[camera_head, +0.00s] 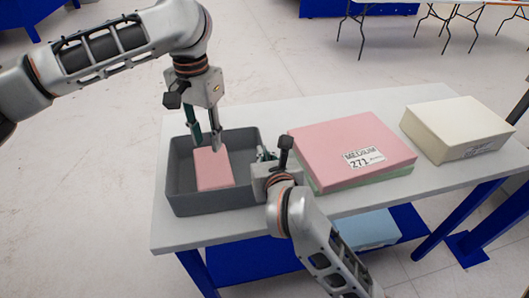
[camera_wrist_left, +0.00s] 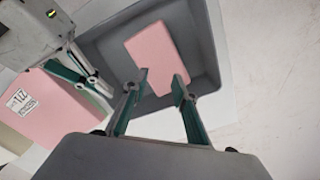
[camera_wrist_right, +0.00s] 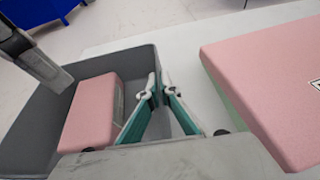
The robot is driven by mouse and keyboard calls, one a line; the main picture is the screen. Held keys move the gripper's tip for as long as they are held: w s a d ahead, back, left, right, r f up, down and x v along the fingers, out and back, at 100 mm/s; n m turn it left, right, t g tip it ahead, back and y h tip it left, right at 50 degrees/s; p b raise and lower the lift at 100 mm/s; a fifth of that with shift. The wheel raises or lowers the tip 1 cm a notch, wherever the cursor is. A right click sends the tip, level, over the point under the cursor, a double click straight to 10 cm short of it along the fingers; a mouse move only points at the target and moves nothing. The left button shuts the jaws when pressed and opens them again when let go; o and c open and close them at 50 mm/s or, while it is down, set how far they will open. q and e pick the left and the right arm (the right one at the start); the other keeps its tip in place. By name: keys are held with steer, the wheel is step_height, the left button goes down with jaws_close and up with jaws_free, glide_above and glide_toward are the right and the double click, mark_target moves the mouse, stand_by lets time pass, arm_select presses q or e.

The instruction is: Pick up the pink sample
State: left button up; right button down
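The pink sample (camera_head: 213,168) is a pink block lying in the grey bin (camera_head: 255,198); it also shows in the left wrist view (camera_wrist_left: 157,52) and right wrist view (camera_wrist_right: 90,112). My left gripper (camera_head: 204,145) points down over the bin at the sample's far end. Its fingers (camera_wrist_left: 160,78) are apart, with the sample visible beyond and between them; whether they touch it is unclear. My right gripper (camera_head: 264,155) is at the bin's right wall. Its fingertips (camera_wrist_right: 158,86) are close together near the rim; whether they grip it I cannot tell.
A large pink block (camera_head: 345,148) labelled "MEDIUM 271" lies on a green one (camera_head: 375,178), right of my right gripper. A cream block (camera_head: 455,128) lies further right on the white table (camera_head: 290,110). A pale blue block (camera_head: 370,230) is on the lower shelf.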

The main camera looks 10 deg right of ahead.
mark_target(212, 166)
arm_select(q)
steer(key=o, duration=1.6)
steer(key=shift+s+n, duration=0.15)
steer(key=shift+n, duration=0.15)
steer(key=shift+c, duration=0.2)
steer(key=s+n+t, duration=0.1)
steer(key=n, duration=0.1)
steer(key=s+n+t, duration=0.1)
steer(key=n, duration=0.1)
steer(key=shift+s+d+r+t+y, duration=0.1)
steer(key=shift+d+r+t+y, duration=0.1)
steer(key=shift+t+y, duration=0.15)
steer(key=s+n+t, duration=0.1)
steer(key=s+n, duration=0.1)
steer(key=n, duration=0.1)
steer(key=shift+d+f+t, duration=0.1)
steer(key=shift+f+t, duration=0.05)
steer(key=shift+t, duration=0.2)
steer(key=shift+n, duration=0.3)
steer(key=x, duration=0.5)
steer(key=shift+f, duration=0.25)
steer(key=shift+x, duration=3.15)
